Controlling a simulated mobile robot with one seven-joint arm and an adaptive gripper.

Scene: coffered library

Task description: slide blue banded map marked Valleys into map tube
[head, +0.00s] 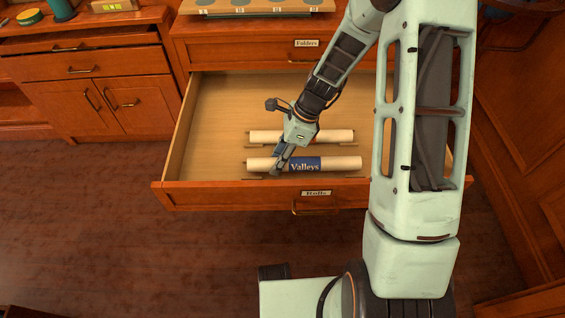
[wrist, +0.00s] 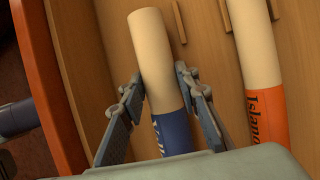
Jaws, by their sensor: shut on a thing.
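The blue banded map marked Valleys (head: 342,163) is a cream roll lying near the front of an open drawer (head: 215,115). My gripper (head: 279,164) reaches down into the drawer and is shut on this map, left of the word Valleys. In the wrist view my gripper's fingers (wrist: 158,82) stand on both sides of the roll (wrist: 155,50), at the cream part beside the blue band (wrist: 173,133). A teal upright cylinder (head: 62,9) shows at the top left; I cannot tell whether it is the map tube.
A second roll (head: 338,136) lies behind, parallel; in the wrist view its orange band (wrist: 267,118) shows part of a name. Thin wooden strips (wrist: 179,22) lie beside the rolls. The drawer front (head: 235,196) is labelled Rolls. A board with dark round spots (head: 262,12) sits above.

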